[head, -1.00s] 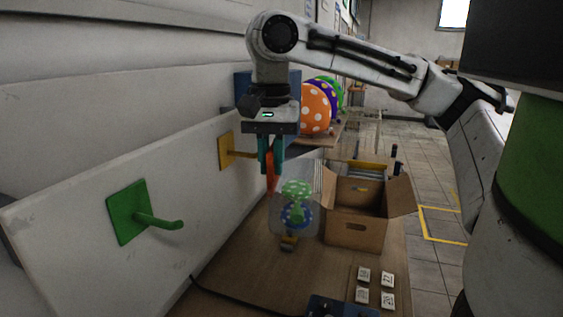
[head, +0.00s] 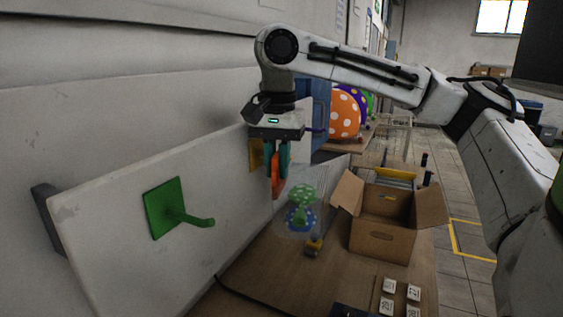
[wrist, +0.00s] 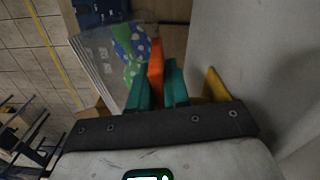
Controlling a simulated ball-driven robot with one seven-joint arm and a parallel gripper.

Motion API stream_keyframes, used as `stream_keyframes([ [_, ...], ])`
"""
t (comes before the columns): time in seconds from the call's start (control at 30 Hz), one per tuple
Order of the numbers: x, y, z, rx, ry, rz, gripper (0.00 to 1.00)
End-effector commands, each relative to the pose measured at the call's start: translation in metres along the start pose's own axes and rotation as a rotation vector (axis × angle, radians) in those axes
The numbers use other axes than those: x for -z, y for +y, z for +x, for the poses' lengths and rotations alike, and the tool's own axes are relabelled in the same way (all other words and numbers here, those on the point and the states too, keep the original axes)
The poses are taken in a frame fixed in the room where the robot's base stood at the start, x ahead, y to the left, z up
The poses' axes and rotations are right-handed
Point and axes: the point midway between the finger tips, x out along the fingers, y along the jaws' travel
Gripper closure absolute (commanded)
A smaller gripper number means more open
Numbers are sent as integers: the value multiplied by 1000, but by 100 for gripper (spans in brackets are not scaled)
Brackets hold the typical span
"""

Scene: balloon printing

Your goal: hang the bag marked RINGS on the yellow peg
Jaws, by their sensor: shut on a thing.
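My gripper (head: 277,168), with teal fingers, is shut on the orange top strip (head: 277,183) of a clear bag (head: 299,212). Green and blue dotted shapes show through the bag, which hangs upright above the table. I cannot read any marking on it. The yellow peg's plate (head: 255,156) is on the white board just left of and behind my gripper; my fingers hide its rod. In the wrist view, a yellow part (wrist: 216,85) shows right of the fingers, apart from the orange strip (wrist: 156,74). The bag (wrist: 112,62) extends to the left there.
A green peg (head: 180,213) stands out from the board (head: 130,240), nearer and empty. An open cardboard box (head: 382,240) sits on the table right of the bag. Small white labelled tiles (head: 400,297) lie at the front. Dotted balloons (head: 345,112) are behind.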

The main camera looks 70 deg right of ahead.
Motion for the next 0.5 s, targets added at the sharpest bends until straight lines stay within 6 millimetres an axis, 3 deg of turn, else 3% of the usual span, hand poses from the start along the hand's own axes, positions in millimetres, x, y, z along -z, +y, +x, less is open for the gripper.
stream_keyframes([
  [0.47,1,1,3,-4,-1,2,100],
  [0.5,1,1,3,-4,-1,2,82],
])
